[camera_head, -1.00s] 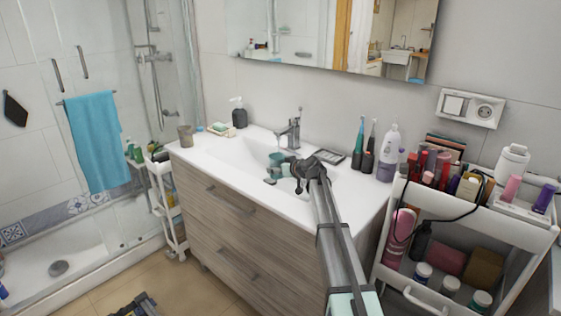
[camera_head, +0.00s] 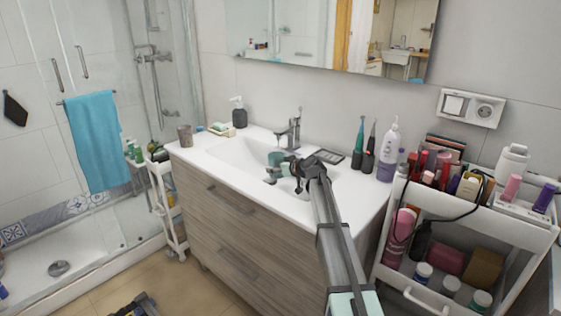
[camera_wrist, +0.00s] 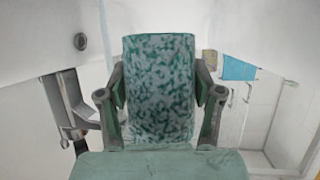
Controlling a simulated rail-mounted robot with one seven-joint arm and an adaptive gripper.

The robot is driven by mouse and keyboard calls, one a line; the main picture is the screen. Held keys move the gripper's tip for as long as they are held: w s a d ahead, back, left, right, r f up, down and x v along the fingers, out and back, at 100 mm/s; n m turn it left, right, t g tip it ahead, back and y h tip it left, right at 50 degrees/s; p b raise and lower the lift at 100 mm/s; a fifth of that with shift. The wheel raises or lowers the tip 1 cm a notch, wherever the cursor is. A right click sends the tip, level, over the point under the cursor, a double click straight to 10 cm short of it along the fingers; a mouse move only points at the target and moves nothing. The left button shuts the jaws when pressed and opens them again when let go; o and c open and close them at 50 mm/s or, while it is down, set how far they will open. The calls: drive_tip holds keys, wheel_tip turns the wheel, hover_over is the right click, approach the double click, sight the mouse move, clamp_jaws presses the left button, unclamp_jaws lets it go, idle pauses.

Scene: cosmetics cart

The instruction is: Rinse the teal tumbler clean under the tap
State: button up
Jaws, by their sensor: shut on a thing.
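The teal tumbler (camera_wrist: 158,90) fills the middle of the wrist view, its teal wall covered with pale grey blotches. My gripper (camera_wrist: 162,92) is shut on it, one finger on each side. In the head view my gripper (camera_head: 279,172) holds the tumbler (camera_head: 275,158) over the white basin (camera_head: 232,154), just below and in front of the tap (camera_head: 293,130). The tumbler looks roughly upright. My wrist and fingers hide part of it. I cannot make out whether water is running, and the tumbler's inside is not clear.
A soap dispenser (camera_head: 239,113), soap dish (camera_head: 220,129) and brown cup (camera_head: 185,135) stand on the counter's left. A full cosmetics cart (camera_head: 470,225) stands at right.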

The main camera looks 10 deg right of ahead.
sight(273, 164)
drive_tip(key=shift+s+a+r, duration=0.25)
drive_tip(key=shift+s+r, duration=0.3)
drive_tip(key=shift+s, duration=0.1)
drive_tip(key=shift+s+a+r, duration=0.2)
drive_tip(key=shift+s+r, duration=0.35)
drive_tip(key=shift+s, duration=0.1)
drive_tip(key=shift+s+a+r, duration=0.25)
drive_tip(key=shift+s+r, duration=0.3)
drive_tip(key=shift+s, duration=0.1)
